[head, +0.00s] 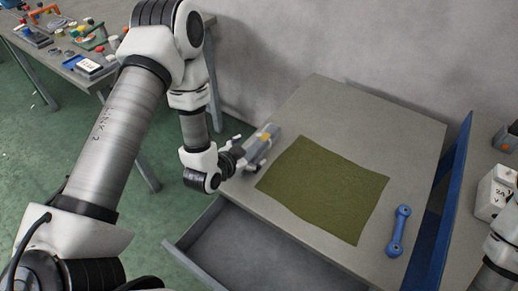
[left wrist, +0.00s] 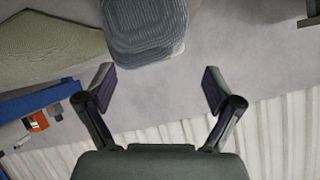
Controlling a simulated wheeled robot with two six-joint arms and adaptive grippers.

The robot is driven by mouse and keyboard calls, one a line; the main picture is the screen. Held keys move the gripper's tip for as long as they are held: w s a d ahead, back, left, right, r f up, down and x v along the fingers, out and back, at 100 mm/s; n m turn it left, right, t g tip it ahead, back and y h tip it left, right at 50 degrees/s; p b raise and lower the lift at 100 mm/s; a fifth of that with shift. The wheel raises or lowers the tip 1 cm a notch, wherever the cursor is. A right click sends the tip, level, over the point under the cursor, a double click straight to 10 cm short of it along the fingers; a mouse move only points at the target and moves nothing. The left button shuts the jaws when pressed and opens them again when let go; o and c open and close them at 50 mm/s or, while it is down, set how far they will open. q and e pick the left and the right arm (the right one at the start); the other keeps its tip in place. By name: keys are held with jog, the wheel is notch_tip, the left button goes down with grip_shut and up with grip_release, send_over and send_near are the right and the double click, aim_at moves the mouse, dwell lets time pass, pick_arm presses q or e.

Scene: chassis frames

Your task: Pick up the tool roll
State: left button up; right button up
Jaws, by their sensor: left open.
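A grey rolled bundle, which I take to be the tool roll (head: 264,144), lies at the left edge of the grey worktop, beside a flat olive-green mat (head: 325,188). It has a small yellow-orange patch on top. In the left wrist view the tool roll (left wrist: 143,28) is grey and ribbed, at the top, just beyond my fingertips. My left gripper (head: 243,157) is close beside the roll on its left. In the left wrist view my left gripper (left wrist: 157,88) is open with nothing between its fingers. My right gripper is out of view.
A blue double-ended link (head: 398,231) lies right of the mat. An open drawer (head: 245,255) juts out below the worktop's front. A blue panel (head: 447,195) stands along the right edge. A cluttered bench (head: 85,60) is at the far left. The back of the worktop is clear.

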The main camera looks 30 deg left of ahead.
aim_at(254, 148)
pick_arm(q)
jog(key=p+x, duration=0.1)
jog(key=x, duration=0.4)
jog(key=shift+a+f, duration=0.15)
jog(key=shift+s, duration=0.2)
jog(key=c, duration=1.7)
